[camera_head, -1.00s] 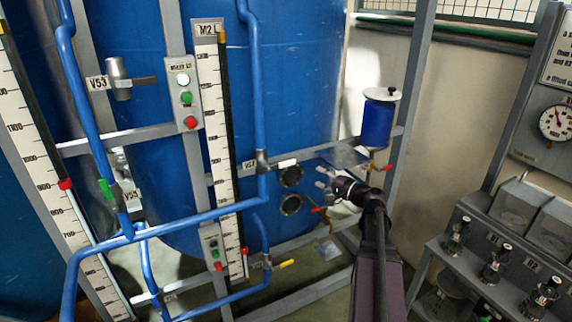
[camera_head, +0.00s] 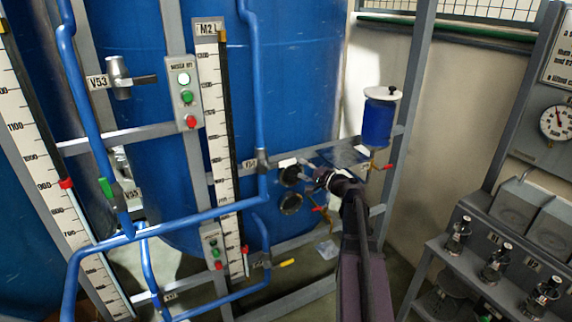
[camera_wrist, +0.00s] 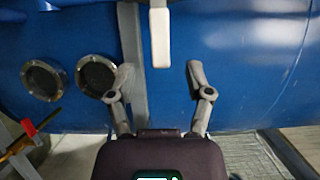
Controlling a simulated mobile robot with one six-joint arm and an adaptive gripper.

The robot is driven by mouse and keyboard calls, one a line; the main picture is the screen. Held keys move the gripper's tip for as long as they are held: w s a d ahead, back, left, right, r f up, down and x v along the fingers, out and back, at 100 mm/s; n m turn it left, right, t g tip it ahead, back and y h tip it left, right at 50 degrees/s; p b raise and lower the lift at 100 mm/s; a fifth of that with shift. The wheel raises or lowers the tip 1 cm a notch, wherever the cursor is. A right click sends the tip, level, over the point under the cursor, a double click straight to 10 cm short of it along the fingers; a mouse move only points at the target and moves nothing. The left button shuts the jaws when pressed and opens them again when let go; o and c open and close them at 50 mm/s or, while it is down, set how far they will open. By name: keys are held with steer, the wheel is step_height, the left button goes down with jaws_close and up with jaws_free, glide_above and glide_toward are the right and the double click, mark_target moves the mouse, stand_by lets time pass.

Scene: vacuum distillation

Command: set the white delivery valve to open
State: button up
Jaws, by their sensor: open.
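The white delivery valve's handle (camera_wrist: 159,38) hangs straight down in the wrist view, at the top centre, in front of the blue tank. In the head view a small white handle (camera_head: 288,162) shows beside the blue pipe, just left of my gripper. My gripper (camera_wrist: 152,82) is open and empty, with its two fingers spread to either side of the handle's line. The handle's lower end is slightly above the fingertips in the picture, and I see no contact. My gripper (camera_head: 308,172) also shows in the head view. The valve's body is out of the wrist view.
Round dark ports (camera_wrist: 97,76) sit on the tank left of my gripper. A grey frame post (camera_wrist: 132,60) runs behind the handle. A red valve handle (camera_wrist: 29,127) is at lower left. A blue container (camera_head: 378,122) hangs at right. A grey instrument rack (camera_head: 480,262) stands at far right.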

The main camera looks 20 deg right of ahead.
mark_target(288, 163)
steer(key=shift+x, duration=3.25)
jaws_close()
steer(key=shift+a, duration=0.2)
steer(key=shift+r, duration=0.1)
